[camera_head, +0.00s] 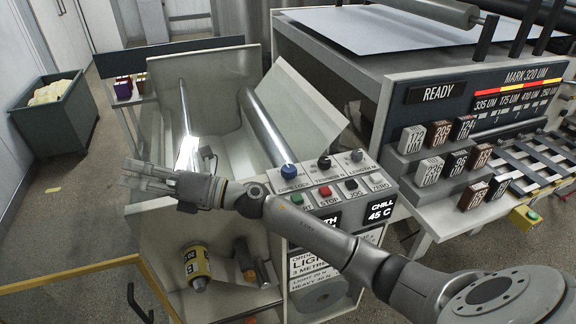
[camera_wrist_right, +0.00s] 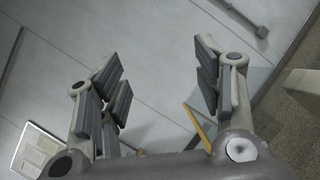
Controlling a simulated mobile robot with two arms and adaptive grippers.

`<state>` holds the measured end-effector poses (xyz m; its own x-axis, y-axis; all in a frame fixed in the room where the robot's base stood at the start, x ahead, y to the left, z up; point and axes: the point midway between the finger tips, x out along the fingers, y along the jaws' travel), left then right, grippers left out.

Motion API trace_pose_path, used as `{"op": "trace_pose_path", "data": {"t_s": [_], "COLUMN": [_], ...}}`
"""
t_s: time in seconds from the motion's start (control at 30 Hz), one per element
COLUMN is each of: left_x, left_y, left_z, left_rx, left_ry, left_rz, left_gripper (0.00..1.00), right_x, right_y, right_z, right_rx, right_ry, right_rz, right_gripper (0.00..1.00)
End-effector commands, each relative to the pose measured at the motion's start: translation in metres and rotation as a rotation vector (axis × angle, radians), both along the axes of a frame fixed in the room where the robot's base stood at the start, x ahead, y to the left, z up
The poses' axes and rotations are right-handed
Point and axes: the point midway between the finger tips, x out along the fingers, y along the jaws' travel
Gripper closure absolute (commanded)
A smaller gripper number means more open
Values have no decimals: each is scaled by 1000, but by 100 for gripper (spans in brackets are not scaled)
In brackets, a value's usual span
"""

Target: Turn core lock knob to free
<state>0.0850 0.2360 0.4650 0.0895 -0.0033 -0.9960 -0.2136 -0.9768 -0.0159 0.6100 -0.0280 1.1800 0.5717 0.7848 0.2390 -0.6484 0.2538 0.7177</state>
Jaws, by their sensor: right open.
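The control panel (camera_head: 375,171) stands in the middle of the head view. A blue knob (camera_head: 289,171) sits at its left end, above a label that seems to read core lock. The knob's pointer setting is too small to tell. My right arm reaches across in front of the panel. My right gripper (camera_head: 140,180) is left of the blue knob, well apart from it, and points left. It is open and empty, and its spread fingers also show in the right wrist view (camera_wrist_right: 160,88). My left gripper is not in view.
A metal roller (camera_head: 262,130) lies behind. A yellow rail (camera_head: 70,274) is at lower left.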

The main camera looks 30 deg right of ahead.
Motion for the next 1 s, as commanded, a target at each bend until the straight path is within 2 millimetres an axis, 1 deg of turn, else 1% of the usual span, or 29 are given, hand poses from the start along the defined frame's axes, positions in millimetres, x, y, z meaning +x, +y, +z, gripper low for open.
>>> {"op": "trace_pose_path", "data": {"t_s": [0.03,0.07,0.1,0.17,0.27,0.33,0.37,0.4,0.47,0.5,0.57,0.6,0.67,0.7,0.8,0.9,1.0], "left_x": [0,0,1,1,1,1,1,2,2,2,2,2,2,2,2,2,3], "left_y": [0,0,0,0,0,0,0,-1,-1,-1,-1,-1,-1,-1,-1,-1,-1], "left_z": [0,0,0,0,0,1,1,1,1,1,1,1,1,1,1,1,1], "left_rx": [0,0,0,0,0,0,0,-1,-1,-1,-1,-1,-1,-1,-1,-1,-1], "left_ry": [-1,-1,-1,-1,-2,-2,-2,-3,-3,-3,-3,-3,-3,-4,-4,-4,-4], "left_rz": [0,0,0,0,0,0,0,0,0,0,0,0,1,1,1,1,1], "left_gripper": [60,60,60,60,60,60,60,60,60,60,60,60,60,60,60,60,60], "right_x": [3,4,5,7,14,21,24,28,33,36,39,39,37,35,25,14,6], "right_y": [5,7,9,7,-10,-32,-43,-61,-92,-115,-152,-178,-217,-241,-292,-326,-343], "right_z": [-2,-6,-14,-25,-47,-61,-67,-73,-79,-82,-82,-80,-73,-67,-50,-36,-27], "right_rx": [-117,-189,-288,-435,-685,-859,-932,-1031,-1173,-1265,-1397,-1479,-1588,-1650,-1764,-1828,-1857], "right_ry": [-61,-96,-137,-191,-254,-279,-282,-282,-270,-250,-211,-174,-111,-64,52,147,199], "right_rz": [46,76,117,174,268,329,355,388,437,468,514,544,585,608,660,694,715], "right_gripper": [40,40,40,40,40,40,40,40,40,40,40,40,40,40,40,40,40]}}
